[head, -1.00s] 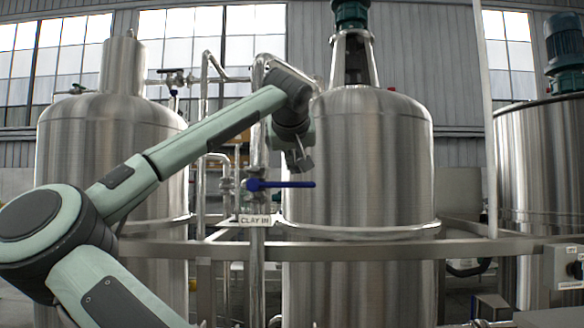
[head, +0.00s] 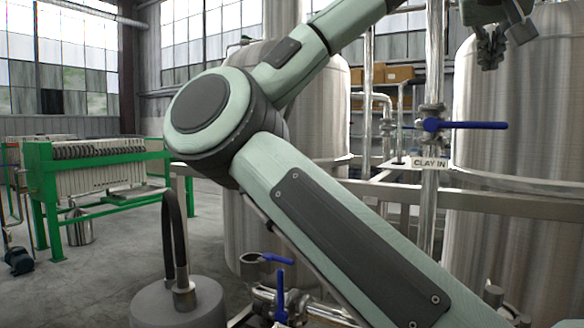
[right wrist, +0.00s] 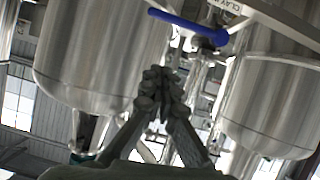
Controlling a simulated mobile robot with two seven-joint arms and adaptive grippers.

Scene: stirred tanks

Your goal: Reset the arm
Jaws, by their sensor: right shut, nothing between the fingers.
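My right arm crosses the head view from the lower right up to an elbow and on to the upper right. Its gripper (head: 490,48) hangs at the upper right, above and apart from the blue valve handle (head: 465,125). The handle lies level across the upright pipe, above a "CLAY IN" label (head: 429,163). In the right wrist view the fingers (right wrist: 163,78) are together with nothing between them. The blue handle (right wrist: 188,27) shows past them there, apart from the tips. My left gripper is in neither view.
Steel tanks (head: 505,130) stand behind the valve, with a rail (head: 500,182) across them. More valves with blue handles (head: 279,290) sit low in the middle. A green-framed filter press (head: 95,175) stands at the left. The floor between is mostly open.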

